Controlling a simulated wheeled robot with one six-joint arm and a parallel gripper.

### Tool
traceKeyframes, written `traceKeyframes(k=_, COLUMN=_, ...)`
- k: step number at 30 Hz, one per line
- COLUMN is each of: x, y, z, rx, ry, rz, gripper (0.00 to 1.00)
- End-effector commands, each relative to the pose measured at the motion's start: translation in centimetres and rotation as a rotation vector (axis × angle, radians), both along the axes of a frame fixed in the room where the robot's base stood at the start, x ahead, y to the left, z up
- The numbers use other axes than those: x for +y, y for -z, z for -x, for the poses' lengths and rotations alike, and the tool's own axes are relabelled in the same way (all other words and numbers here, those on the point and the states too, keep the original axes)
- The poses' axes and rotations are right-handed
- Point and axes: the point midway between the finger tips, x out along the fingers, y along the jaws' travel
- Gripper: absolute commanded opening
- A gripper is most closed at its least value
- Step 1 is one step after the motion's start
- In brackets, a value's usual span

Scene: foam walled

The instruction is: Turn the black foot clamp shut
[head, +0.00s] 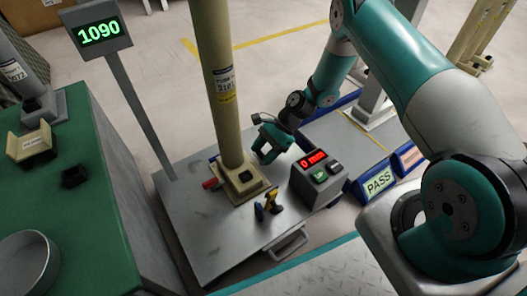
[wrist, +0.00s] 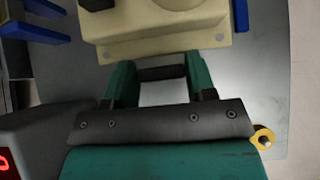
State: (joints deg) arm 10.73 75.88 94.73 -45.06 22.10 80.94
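The black foot clamp seems to be the dark bar (wrist: 162,73) between my fingers in the wrist view, beside the cream foot plate (wrist: 165,44). In the head view my gripper hides it, on the right side of the column's foot. My gripper (head: 266,152) is low over the grey platform there, and its teal fingers (wrist: 160,82) stand wide apart in the wrist view. The bar spans the gap between them; I cannot tell whether either finger touches it. The cream column (head: 217,90) stands upright on the foot plate.
A box with a red "0 mm" display (head: 317,176) stands close by at the front right. A yellow-and-blue clamp (head: 269,206) is at the front of the foot, a red handle (head: 211,184) at its left. A yellow ring (wrist: 262,138) is right of my gripper.

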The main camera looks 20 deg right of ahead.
Motion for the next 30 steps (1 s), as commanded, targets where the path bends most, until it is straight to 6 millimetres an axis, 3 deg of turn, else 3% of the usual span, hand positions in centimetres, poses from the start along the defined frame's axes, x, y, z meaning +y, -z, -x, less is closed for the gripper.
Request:
traceKeyframes(k=2, x=-0.02, y=0.0, z=0.01, rx=0.0, ry=0.0, rz=0.0, gripper=0.27)
traceKeyframes(k=14, x=0.01, y=-0.11, z=-0.1, rx=-0.001, ry=-0.069, rz=0.001, gripper=0.27)
traceKeyframes(k=30, x=0.14, y=0.06, z=-0.34, rx=-0.001, ry=-0.491, rz=0.002, gripper=0.27)
